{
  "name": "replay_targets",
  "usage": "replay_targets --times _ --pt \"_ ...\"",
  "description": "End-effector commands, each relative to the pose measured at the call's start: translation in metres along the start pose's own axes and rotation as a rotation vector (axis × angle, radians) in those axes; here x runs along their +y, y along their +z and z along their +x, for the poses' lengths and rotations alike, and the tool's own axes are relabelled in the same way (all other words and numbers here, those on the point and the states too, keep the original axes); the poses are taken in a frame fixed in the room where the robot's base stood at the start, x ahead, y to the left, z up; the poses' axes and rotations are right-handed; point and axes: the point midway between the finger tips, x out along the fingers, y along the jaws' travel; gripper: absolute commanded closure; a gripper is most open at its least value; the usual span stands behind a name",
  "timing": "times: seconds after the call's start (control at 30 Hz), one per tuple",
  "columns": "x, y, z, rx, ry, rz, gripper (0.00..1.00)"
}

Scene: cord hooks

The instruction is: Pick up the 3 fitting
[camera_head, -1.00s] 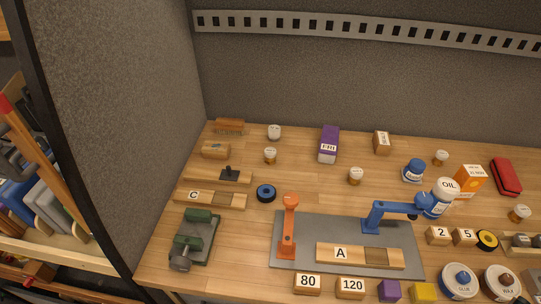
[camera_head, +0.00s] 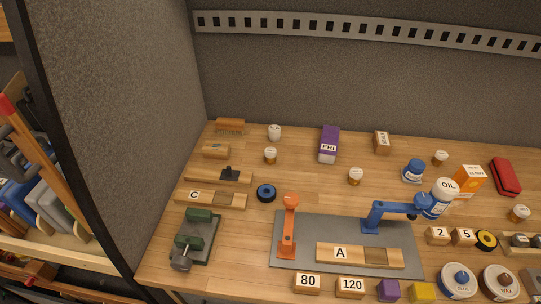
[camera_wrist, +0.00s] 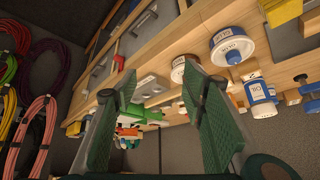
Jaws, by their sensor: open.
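I cannot make out a fitting marked 3 in either view. Small wooden blocks marked 2 (camera_head: 438,235) and 5 (camera_head: 463,237) stand at the right of the bench in the head view. My gripper (camera_wrist: 158,78) is open in the wrist view, its two green fingers spread wide with nothing held between them. A green and white object (camera_wrist: 140,114) shows beyond the gap, apart from the fingers. I cannot make out my gripper in the head view.
The bench (camera_head: 310,190) is crowded at the right and front. A blue clamp arm (camera_head: 385,210) and an orange upright (camera_head: 289,225) stand on a grey mat (camera_head: 335,228). A tall partition (camera_head: 110,100) closes the left. Coloured cable coils (camera_wrist: 35,130) hang left in the wrist view.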

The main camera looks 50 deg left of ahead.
Motion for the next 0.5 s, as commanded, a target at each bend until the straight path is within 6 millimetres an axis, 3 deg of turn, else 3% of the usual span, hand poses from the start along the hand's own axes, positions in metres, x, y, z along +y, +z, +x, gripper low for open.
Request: replay_targets --times 0.5 --pt "-0.084 -0.072 -0.009 -0.107 -0.066 0.175 0.58"
